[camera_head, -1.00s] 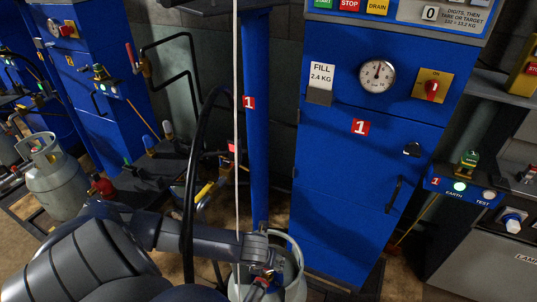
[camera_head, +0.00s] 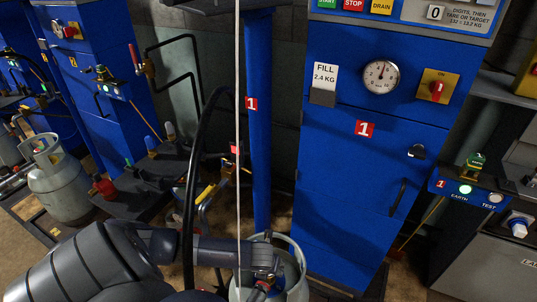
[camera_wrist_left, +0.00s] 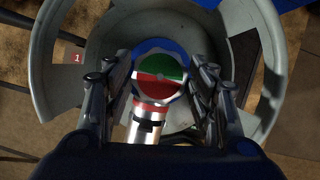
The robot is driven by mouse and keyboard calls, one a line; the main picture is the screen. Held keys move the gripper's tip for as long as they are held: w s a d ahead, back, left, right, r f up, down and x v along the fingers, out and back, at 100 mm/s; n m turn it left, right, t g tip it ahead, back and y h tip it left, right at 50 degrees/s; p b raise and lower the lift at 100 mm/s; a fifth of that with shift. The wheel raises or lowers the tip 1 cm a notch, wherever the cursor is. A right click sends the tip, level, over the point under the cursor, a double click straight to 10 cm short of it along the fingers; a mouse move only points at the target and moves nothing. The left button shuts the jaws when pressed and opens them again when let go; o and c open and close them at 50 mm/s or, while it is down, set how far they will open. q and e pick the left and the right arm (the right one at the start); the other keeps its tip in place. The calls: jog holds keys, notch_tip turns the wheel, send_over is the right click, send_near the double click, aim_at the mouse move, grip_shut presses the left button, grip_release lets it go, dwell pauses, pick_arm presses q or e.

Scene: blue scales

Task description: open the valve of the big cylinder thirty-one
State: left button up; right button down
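The grey gas cylinder (camera_head: 297,276) stands at the bottom centre of the head view, partly hidden by my left arm. No number thirty-one is readable on it. In the left wrist view I look down into its round collar (camera_wrist_left: 52,85). Its valve handwheel (camera_wrist_left: 160,70) has a green and a red half, with a silver fitting (camera_wrist_left: 147,124) below it. My left gripper (camera_wrist_left: 160,84) is open, with one finger on each side of the handwheel; small gaps seem to show. In the head view the left gripper (camera_head: 264,282) is over the collar, its fingertips unclear. My right gripper is out of view.
A blue cabinet (camera_head: 350,190) with a pressure gauge (camera_head: 381,76) and red number 1 stands behind the cylinder. A black hose (camera_head: 192,170) and a pale cord (camera_head: 238,130) hang near my arm. Another grey cylinder (camera_head: 62,185) stands at the left.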

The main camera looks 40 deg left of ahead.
pick_arm(q)
jog(key=shift+c, duration=0.7)
